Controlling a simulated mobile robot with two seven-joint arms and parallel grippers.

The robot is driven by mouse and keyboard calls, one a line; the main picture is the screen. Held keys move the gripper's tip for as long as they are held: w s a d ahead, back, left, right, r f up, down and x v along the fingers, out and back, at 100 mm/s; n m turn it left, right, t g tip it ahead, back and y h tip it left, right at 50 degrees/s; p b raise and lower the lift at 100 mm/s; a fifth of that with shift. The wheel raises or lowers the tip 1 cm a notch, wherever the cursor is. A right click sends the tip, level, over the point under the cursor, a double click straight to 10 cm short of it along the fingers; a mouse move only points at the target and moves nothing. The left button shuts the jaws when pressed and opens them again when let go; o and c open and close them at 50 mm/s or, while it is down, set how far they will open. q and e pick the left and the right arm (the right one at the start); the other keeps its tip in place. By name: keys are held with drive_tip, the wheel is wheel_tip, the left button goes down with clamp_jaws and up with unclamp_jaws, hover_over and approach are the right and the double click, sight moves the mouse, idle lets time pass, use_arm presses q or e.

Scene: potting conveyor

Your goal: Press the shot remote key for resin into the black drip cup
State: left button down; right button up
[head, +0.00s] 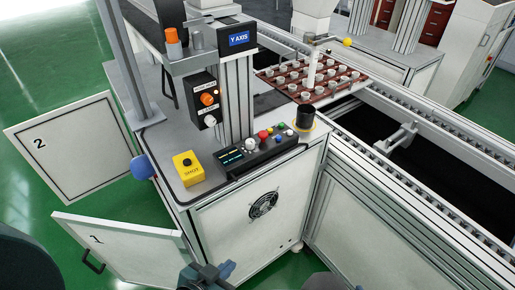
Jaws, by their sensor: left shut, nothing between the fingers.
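The shot remote is a yellow box (189,176) with a dark round key (187,162) on top and lettering that looks like "SHOT". It sits on the left front of the grey cabinet top. The black drip cup (305,119) stands upright at the right corner of that top, in a yellowish ring or base. The inside of the cup cannot be made out. My left gripper (208,272) is at the bottom edge, in front of and below the cabinet top, shut and empty, apart from the remote. My right gripper is not in view.
A black control panel (262,154) with knobs and coloured buttons lies between remote and cup. A Y AXIS column (237,95) rises behind it. A brown tray (345,82) of small pots sits on the conveyor. An open door marked 1 (120,250) hangs lower left.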

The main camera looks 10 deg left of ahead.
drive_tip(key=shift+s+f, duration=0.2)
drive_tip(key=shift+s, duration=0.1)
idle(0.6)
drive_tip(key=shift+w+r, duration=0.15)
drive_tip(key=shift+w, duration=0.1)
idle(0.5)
